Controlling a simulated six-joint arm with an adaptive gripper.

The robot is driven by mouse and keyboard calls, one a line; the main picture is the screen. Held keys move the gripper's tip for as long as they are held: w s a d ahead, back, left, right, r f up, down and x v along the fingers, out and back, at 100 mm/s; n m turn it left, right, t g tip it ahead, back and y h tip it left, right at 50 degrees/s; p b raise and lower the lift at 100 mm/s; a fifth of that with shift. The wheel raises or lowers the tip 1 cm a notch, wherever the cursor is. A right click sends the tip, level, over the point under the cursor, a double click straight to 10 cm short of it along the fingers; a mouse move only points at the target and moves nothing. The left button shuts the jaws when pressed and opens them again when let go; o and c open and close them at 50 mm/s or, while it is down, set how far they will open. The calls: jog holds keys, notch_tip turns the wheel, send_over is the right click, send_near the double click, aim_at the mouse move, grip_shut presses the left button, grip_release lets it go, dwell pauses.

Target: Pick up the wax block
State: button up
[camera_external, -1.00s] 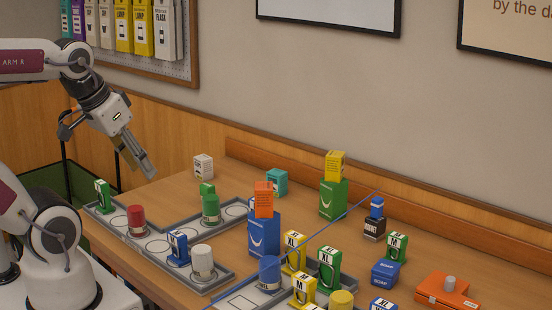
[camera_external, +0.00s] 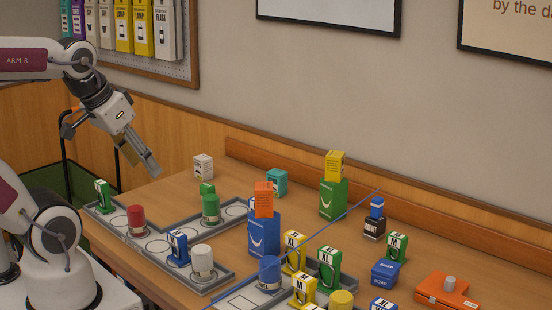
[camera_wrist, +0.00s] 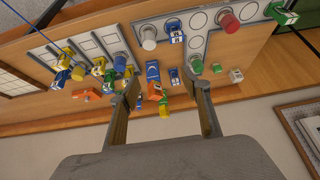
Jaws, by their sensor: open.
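I cannot tell which item is the wax block, as no label readable here says wax. Small boxes that show are a white one (camera_external: 203,167), a teal one (camera_external: 277,182), an orange one (camera_external: 264,199) on a tall blue box (camera_external: 264,236), and a yellow one (camera_external: 336,165) on a green box (camera_external: 333,200). My gripper (camera_external: 142,163) is open and empty, above the table's back left part, left of the white box. In the wrist view, its fingers (camera_wrist: 166,90) are spread, with the table items beyond them.
Grey trays with round spots hold a red pot (camera_external: 136,221), a green bottle (camera_external: 211,208) and a white pot (camera_external: 203,262). A blue bar (camera_external: 322,231) slants across the right side. An orange case (camera_external: 447,291) lies at the right. A wooden ledge and wall bound the back.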

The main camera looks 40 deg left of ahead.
jog(key=w+a+f+t+y, duration=0.2)
jog(key=w+a+f, duration=0.1)
jog(key=w+a, duration=0.8)
jog(key=w+a+f+t+y, duration=0.1)
jog(key=w+a+f, duration=0.2)
jog(key=w+a, duration=0.85)
jog(key=w+a+f+t+h, duration=0.1)
jog(key=w+a+f+t, duration=0.1)
jog(key=w+f, duration=0.75)
jog(key=t+h, duration=0.1)
jog(key=t, duration=0.1)
send_near(206, 186)
jog(key=w, duration=0.3)
jog(key=shift+a+r, duration=0.15)
jog(key=shift+r, duration=0.05)
jog(key=shift+s+a+f+t+h, duration=0.1)
jog(key=shift+f+t+h, duration=0.1)
jog(key=shift+f, duration=0.3)
jog(key=shift+s+a+f+t+h, duration=0.1)
jog(key=shift+f+t+h, duration=0.1)
jog(key=shift+f, duration=0.25)
jog(key=shift+x, duration=1.35)
